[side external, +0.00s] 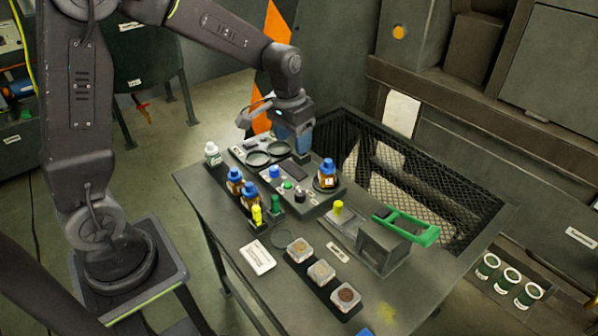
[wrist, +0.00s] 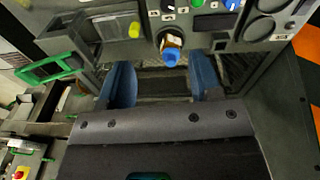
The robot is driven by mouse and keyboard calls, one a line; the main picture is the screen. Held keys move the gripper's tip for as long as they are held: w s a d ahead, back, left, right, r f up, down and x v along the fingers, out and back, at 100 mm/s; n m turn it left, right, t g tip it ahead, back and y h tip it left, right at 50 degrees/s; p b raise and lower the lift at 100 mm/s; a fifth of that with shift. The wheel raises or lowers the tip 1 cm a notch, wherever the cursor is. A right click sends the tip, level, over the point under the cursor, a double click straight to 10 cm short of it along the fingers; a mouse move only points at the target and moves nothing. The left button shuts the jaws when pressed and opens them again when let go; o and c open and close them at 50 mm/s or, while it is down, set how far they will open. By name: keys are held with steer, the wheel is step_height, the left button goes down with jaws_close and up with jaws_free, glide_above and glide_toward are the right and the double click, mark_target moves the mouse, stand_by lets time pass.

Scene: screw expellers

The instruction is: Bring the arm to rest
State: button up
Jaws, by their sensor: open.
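My gripper (side external: 297,150) hangs above the far edge of the grey panel (side external: 240,155) on the table. In the wrist view its two blue fingers (wrist: 164,82) are apart with nothing between them. A brown bottle with a blue cap (side external: 327,177) stands on a round spot at the panel's right end. The same bottle (wrist: 171,48) shows in the wrist view just beyond the fingertips, apart from them.
More blue-capped brown bottles (side external: 250,194) and a white bottle (side external: 212,154) stand left. Three sample boxes (side external: 321,272) sit in a dark tray. A green-handled device (side external: 408,226) stands right. A mesh-walled recess (side external: 440,190) lies behind the table.

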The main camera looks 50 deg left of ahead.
steer(key=s+d+r+t, duration=0.2)
steer(key=s+r, duration=0.3)
steer(key=s, duration=0.5)
steer(key=s+d+r+t, duration=0.2)
steer(key=s+r, duration=0.3)
steer(key=s, duration=0.5)
steer(key=shift+d+r+m+t, duration=0.3)
steer(key=shift+d+r+m, duration=0.1)
steer(key=shift+d, duration=0.15)
